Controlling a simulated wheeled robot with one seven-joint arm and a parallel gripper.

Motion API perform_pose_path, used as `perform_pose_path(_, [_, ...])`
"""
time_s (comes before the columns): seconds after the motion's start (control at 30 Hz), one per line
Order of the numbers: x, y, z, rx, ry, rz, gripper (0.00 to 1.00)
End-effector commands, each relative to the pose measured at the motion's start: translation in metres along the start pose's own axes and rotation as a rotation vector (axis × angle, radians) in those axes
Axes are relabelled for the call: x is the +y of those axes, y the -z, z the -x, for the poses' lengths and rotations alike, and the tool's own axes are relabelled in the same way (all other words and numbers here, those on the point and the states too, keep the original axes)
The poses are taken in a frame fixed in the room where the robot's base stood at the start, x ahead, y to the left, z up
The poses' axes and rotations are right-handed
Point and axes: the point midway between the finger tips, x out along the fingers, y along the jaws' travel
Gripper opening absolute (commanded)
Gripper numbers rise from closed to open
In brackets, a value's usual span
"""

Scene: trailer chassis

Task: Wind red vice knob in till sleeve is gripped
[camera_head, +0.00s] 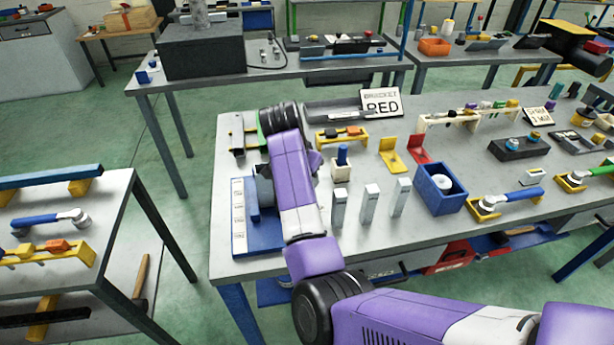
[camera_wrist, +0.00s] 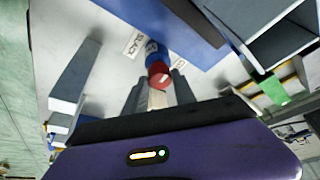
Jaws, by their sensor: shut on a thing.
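The red vice knob (camera_wrist: 158,73) shows in the wrist view at the end of a blue shaft (camera_wrist: 152,48). My gripper (camera_wrist: 160,83) has its two grey fingers on either side of the knob and is shut on it. In the head view, my purple arm covers the knob, my gripper and most of the vice. The blue vice base (camera_head: 266,238) shows beside my arm at the left end of the bench. I cannot make out the sleeve or whether the jaws touch it.
White labels (camera_wrist: 134,44) lie near the shaft. Several upright grey blocks (camera_head: 370,198) and a blue open box (camera_head: 440,188) stand right of my arm. A small stand with a blue-topped piece (camera_head: 341,168) is behind them. A sign (camera_head: 381,104) stands at the back.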

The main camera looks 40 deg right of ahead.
Motion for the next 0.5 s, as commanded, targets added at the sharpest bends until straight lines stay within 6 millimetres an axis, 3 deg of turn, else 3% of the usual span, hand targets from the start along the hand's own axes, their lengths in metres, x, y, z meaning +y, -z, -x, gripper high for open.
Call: perform_pose_path(0.5, [-0.0041, 0.0002, -0.0028, -0.002, -0.186, -0.453, 0.0])
